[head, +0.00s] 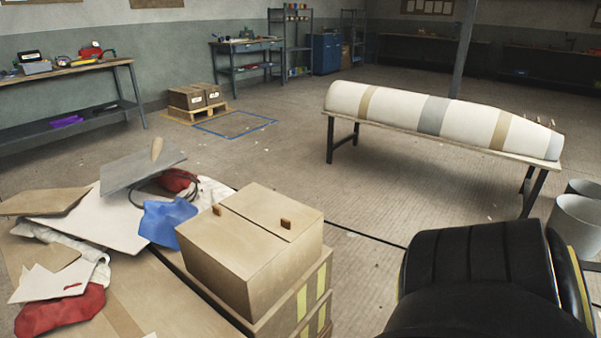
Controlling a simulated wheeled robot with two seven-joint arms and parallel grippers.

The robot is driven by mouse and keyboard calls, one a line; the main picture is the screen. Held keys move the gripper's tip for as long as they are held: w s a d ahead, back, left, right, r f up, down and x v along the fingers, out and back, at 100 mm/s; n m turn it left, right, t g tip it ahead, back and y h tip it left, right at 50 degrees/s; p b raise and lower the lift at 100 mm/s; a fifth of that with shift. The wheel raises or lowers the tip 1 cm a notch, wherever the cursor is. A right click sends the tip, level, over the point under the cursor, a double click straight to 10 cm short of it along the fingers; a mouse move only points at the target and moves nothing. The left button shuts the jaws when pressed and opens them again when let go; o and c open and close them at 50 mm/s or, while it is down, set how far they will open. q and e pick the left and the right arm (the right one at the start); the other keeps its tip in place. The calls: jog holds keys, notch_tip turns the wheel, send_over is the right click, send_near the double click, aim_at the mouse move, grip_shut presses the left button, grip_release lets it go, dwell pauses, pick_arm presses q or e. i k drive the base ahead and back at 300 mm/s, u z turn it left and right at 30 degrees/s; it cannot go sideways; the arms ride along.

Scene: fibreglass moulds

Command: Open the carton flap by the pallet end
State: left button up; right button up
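A closed brown carton (235,270) stands on top of other cartons in the lower middle of the head view. Its top has two flaps meeting at a seam, each with a small brown tab. The left flap (235,240) and the right flap (270,208) both lie flat. A dark arm part of mine fills the lower right, but no gripper fingers show. My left gripper is not in view. Whatever pallet lies under this carton stack is hidden.
Boards, a blue cloth (166,220) and red cloths lie heaped left of the carton. A long white mould (400,105) lies on a bench at right. Grey bins (578,222) stand at the right edge. A small pallet (197,113) with boxes stands farther back. The middle floor is clear.

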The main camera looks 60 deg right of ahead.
aim_at(269, 205)
jog(key=z, duration=1.7)
jog(key=k, duration=1.3)
jog(key=z, duration=0.55)
jog(key=i, duration=1.75)
jog(key=u, duration=0.9)
